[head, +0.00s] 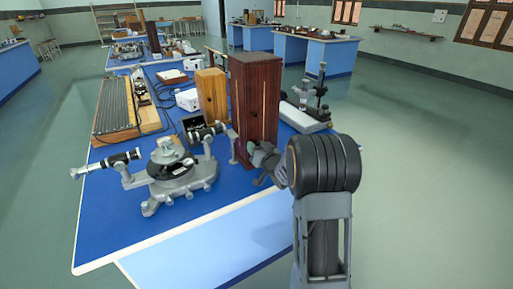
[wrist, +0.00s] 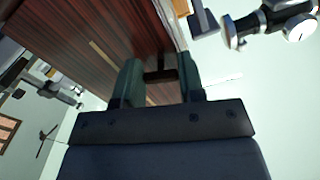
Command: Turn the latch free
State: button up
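A tall dark reddish wooden cabinet (head: 255,95) stands on the blue bench, and its striped wood fills the upper left of the wrist view (wrist: 95,40). My gripper (head: 262,158) is at the cabinet's lower front. In the wrist view its two dark green fingers (wrist: 160,75) stand apart. A small dark bar-like piece (wrist: 161,76), which looks like the latch, lies between them against the cabinet. I cannot tell whether the fingers touch it. In the head view my gripper and wrist hide this spot.
A grey spectrometer (head: 172,172) with telescope tubes stands left of the cabinet, and part of it shows in the wrist view (wrist: 275,22). A lighter wooden box (head: 212,95) is just behind left. A stand on a white base (head: 305,115) is at right. The bench's front (head: 140,235) is clear.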

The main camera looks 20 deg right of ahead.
jog(key=c, duration=0.4)
jog(key=n+b, duration=0.1)
jog(key=b, duration=0.1)
jog(key=n+b, duration=0.1)
jog(key=b, duration=0.1)
jog(key=shift+f+n, duration=0.2)
jog(key=shift+n, duration=0.1)
jog(key=shift+r+n, duration=0.15)
jog(key=shift+n, duration=0.15)
jog(key=shift+d, duration=0.1)
jog(key=o, duration=0.9)
jog(key=shift+o, duration=0.2)
